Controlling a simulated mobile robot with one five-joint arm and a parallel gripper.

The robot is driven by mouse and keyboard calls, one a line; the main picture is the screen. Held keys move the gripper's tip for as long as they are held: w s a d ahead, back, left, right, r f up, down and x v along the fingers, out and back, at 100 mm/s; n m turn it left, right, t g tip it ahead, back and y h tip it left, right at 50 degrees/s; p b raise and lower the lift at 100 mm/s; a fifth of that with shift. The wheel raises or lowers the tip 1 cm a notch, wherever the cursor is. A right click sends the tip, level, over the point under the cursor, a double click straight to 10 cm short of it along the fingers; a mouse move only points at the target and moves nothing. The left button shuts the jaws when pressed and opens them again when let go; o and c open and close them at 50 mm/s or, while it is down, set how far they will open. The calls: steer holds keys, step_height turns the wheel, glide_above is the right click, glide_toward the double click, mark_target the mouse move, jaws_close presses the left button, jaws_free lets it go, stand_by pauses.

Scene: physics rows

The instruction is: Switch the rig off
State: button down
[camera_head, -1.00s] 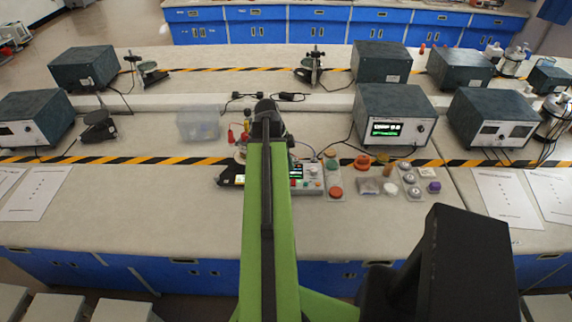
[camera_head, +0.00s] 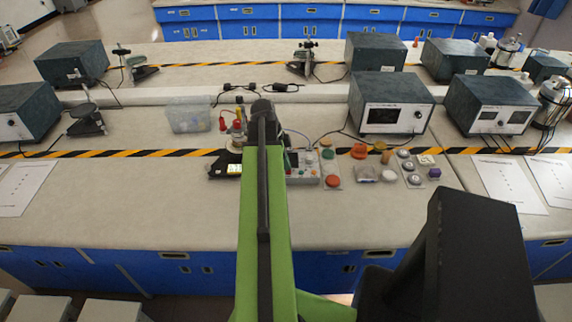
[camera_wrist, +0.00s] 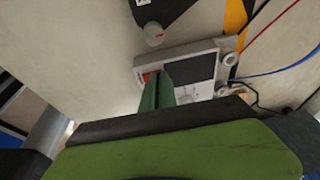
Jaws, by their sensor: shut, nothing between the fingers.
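A grey control box (camera_head: 303,171) sits on the bench just right of my arm. It also shows in the wrist view (camera_wrist: 205,50), with a dark display panel (camera_wrist: 195,67), a red patch (camera_wrist: 151,76) and pale knobs. My gripper (camera_wrist: 160,76) is shut and empty, its green fingers over the red patch side of the box. I cannot tell whether the fingertips touch it. In the head view my arm hides most of the gripper. A dark instrument box (camera_head: 391,102) stands behind to the right, and its screen (camera_head: 383,116) is dark.
A strip with coloured caps (camera_head: 332,180) lies right of the control box, with several small parts beyond it. A black device (camera_head: 226,166) lies left of my arm. A clear bin (camera_head: 189,115) stands behind. Cables run near the box.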

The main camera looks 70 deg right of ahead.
steer(key=shift+f, duration=0.3)
steer(key=shift+s+a+f, duration=0.1)
steer(key=shift+s+a, duration=0.2)
steer(key=shift+a, duration=0.45)
steer(key=d+p+v, duration=0.2)
steer(key=p+v, duration=1.2)
steer(key=shift+s+d+r, duration=0.15)
steer(key=shift+d+r, duration=0.3)
